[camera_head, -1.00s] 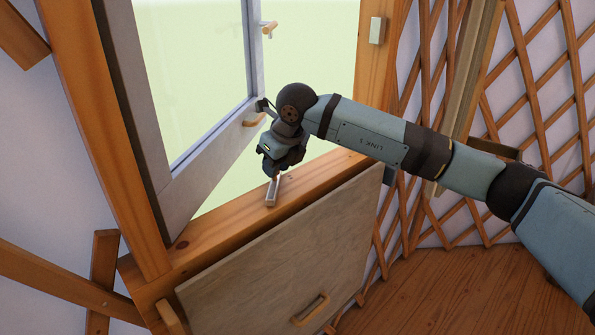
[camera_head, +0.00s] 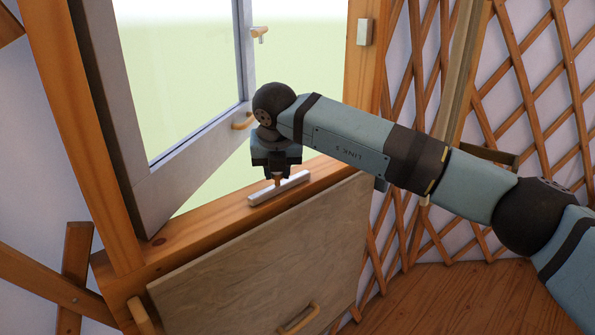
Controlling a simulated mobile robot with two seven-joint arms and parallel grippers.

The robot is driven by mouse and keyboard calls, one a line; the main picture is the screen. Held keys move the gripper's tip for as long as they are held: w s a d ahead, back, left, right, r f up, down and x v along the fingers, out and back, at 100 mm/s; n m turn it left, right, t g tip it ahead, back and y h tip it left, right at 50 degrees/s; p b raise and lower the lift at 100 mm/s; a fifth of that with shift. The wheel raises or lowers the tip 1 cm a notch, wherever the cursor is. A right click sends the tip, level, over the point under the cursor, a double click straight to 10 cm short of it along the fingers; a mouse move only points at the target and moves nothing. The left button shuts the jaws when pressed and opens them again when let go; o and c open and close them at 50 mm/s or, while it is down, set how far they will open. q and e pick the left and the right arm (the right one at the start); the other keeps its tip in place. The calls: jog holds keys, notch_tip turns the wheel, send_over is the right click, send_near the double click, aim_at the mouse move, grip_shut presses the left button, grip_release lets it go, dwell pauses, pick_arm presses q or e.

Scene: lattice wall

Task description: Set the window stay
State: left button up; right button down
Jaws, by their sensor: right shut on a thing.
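The window sash (camera_head: 185,165) stands open, swung outward, with its hinge side at the left of the frame. A pale, straight stay bar (camera_head: 292,185) lies along the wooden sill (camera_head: 200,226). My right gripper (camera_head: 277,180) points down over the middle of the bar and is shut on the small wooden knob of the stay. The fingertips are small and partly dark in this view. My left gripper is not in view.
A pale plate (camera_head: 364,31) is on the right post. A panel with a handle (camera_head: 300,320) hangs below the sill. Lattice wall (camera_head: 490,90) stands at right.

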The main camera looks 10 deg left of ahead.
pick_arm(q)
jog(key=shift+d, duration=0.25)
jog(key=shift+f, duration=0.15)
pick_arm(e)
jog(key=c, duration=0.9)
grip_release()
jog(key=shift+d, duration=0.1)
jog(key=v, duration=1.4)
